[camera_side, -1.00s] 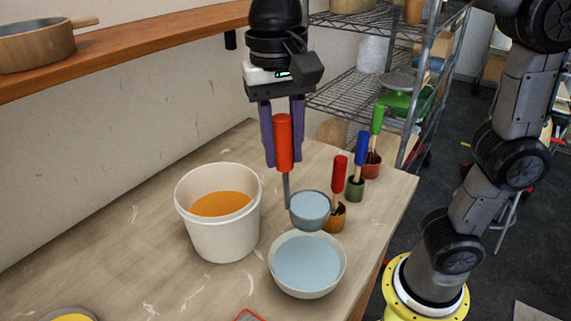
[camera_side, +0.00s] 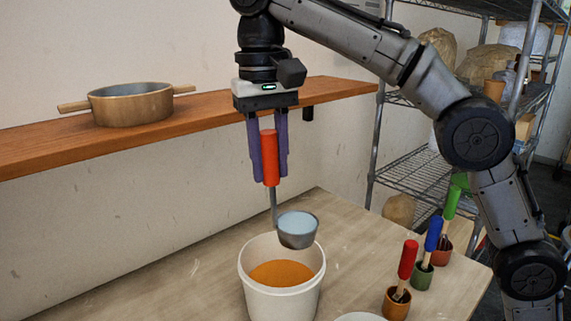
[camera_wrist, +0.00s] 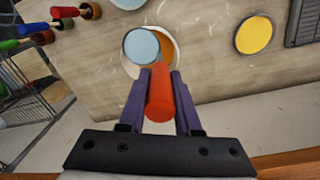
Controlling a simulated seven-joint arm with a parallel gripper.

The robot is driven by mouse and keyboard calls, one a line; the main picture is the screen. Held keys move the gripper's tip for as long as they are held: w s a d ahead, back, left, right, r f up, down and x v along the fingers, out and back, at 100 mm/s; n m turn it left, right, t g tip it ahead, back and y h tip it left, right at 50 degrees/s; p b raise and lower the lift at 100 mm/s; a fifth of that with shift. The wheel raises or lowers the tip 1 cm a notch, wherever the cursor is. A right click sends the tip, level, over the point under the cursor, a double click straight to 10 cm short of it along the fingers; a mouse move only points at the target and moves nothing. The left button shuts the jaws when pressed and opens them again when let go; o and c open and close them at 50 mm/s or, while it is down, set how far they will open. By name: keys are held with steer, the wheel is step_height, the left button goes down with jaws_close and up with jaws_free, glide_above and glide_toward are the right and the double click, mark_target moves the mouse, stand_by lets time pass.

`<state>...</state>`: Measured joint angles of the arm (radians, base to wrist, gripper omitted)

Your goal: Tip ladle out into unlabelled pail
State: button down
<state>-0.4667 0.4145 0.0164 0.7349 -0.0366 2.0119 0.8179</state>
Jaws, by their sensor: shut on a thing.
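My gripper (camera_side: 269,158) is shut on the red handle of the ladle (camera_side: 297,229). The ladle hangs upright, and its grey bowl is full of pale blue liquid. The bowl is above the white pail (camera_side: 283,298), over its rear right part, and looks level. The pail has no label that I can see and holds orange contents (camera_side: 282,273). In the wrist view, the red handle (camera_wrist: 160,95) is between my purple fingers, and the blue-filled bowl (camera_wrist: 141,46) covers part of the pail's opening.
A white bowl (camera_side: 360,317) is cut off at the bottom edge. Small pots with red (camera_side: 397,302), blue (camera_side: 422,275) and green (camera_side: 443,250) handled tools stand at right. A wooden shelf (camera_side: 215,115) with a pot (camera_side: 131,104) is behind. A yellow round dish (camera_wrist: 254,35) lies on the table.

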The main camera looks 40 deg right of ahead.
steer(key=shift+w+f, duration=0.15)
steer(key=shift+w, duration=0.25)
steer(key=shift+w+a, duration=0.1)
steer(key=shift+w, duration=0.1)
steer(key=shift+w+f, duration=2.3)
steer(key=shift+w, duration=0.75)
steer(key=s+d+f+t+y, duration=0.3)
steer(key=d+y, duration=0.5)
steer(key=s+d+f+t+y, duration=0.3)
steer(key=d+y, duration=0.4)
steer(key=y, duration=0.1)
steer(key=shift+s+d+f, duration=0.3)
steer(key=shift+d+f, duration=0.1)
stand_by(2.4)
